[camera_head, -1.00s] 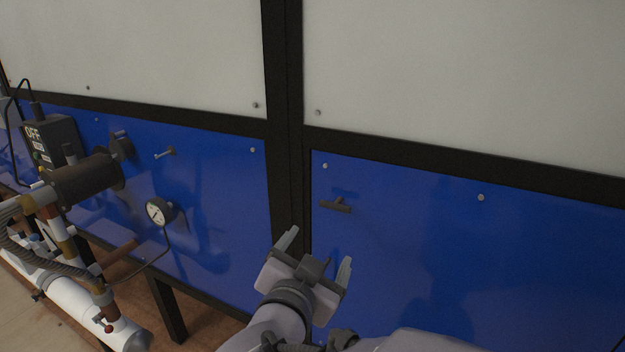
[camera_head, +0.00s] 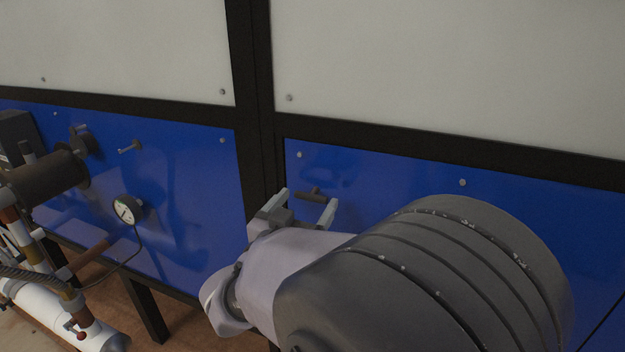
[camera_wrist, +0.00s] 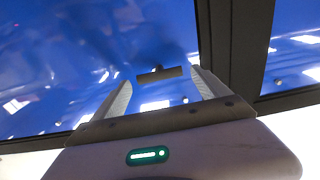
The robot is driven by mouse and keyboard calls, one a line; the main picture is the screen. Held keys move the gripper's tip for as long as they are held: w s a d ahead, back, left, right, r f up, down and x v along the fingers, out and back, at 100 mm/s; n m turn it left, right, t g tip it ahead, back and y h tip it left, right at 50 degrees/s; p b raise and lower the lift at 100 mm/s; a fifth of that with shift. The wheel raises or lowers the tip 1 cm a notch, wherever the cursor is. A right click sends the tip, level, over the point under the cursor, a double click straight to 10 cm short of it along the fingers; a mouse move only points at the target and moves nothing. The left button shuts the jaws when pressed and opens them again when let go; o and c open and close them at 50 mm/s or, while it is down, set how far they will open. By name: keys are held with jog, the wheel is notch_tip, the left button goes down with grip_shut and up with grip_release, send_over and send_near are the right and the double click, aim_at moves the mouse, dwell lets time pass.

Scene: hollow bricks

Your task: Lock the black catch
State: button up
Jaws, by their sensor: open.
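The black catch (camera_head: 311,195) is a small dark T-shaped handle on the blue panel (camera_head: 370,180), just right of the black upright post. Its crossbar looks roughly level in the head view. My gripper (camera_head: 306,203) is open, its two light fingers pointing at the panel with the catch between or just beyond their tips. In the wrist view the catch (camera_wrist: 160,73) lies ahead between the fingertips of my gripper (camera_wrist: 160,80), its bar running across the gap. I cannot tell how far the fingers are from it, and no contact shows.
The black post (camera_head: 262,120) stands close to the left of the gripper. Left of it are a small metal handle (camera_head: 130,146), a round gauge (camera_head: 127,209) with a cable, and dark pipework (camera_head: 45,178).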

jog(key=shift+w+d, duration=0.15)
jog(key=shift+w, duration=0.2)
grip_shut()
